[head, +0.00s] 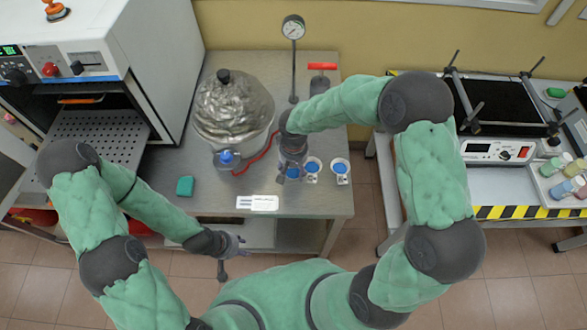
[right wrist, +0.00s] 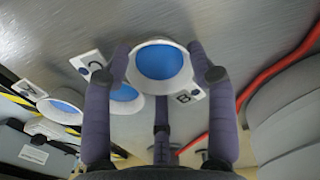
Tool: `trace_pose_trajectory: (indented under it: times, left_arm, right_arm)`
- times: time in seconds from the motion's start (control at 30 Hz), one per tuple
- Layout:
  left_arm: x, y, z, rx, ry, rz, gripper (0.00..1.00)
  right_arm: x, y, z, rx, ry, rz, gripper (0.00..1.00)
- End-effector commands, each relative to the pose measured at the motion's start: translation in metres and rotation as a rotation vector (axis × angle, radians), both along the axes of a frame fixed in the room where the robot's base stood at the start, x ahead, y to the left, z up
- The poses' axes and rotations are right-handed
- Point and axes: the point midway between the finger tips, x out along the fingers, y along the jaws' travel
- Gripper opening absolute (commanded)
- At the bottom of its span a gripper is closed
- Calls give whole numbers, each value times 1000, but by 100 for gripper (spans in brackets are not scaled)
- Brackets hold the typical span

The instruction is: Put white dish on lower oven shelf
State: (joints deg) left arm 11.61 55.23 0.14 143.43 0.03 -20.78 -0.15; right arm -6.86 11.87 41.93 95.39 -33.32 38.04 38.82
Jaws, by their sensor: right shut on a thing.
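My right gripper (head: 291,172) is shut on a white dish with blue contents; in the right wrist view its fingers (right wrist: 160,68) sit on both sides of the dish (right wrist: 189,65). I cannot tell whether the dish is off the table. Two more white dishes with blue contents, a middle one (head: 313,165) and a right one (head: 340,168), stand to its right. The oven (head: 150,60) is at the left with its front open. A perforated metal shelf (head: 100,127) shows there; the oven's deeper inside is hidden. My left gripper (head: 234,257) is open and empty before the table.
A foil-wrapped flask (head: 233,105) with a red hose (head: 258,155) stands between the oven and the dishes. A green block (head: 185,186) and a white label (head: 257,202) lie on the metal table (head: 220,200). A gauge (head: 293,27) stands behind. Lettered cards lie by the dishes.

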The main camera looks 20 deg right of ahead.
Motion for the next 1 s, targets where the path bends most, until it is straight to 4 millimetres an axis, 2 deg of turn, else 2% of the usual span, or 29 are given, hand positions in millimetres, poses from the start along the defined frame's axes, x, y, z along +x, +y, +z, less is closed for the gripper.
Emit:
trace_pose_trajectory:
  times: [0.3,0.33,0.4,0.83,1.0]
  left_arm:
    - [0,0,-4,0,0,0,40]
    - [0,0,-3,0,0,0,40]
    - [0,0,-2,0,0,0,40]
    - [0,0,1,0,0,0,40]
    - [0,0,9,0,0,0,40]
  right_arm:
    - [0,0,-3,0,-1,0,25]
    - [0,0,-2,0,-1,0,66]
    - [0,0,-2,0,-1,0,81]
    - [0,0,2,0,-1,0,81]
    - [1,0,25,0,-4,0,81]
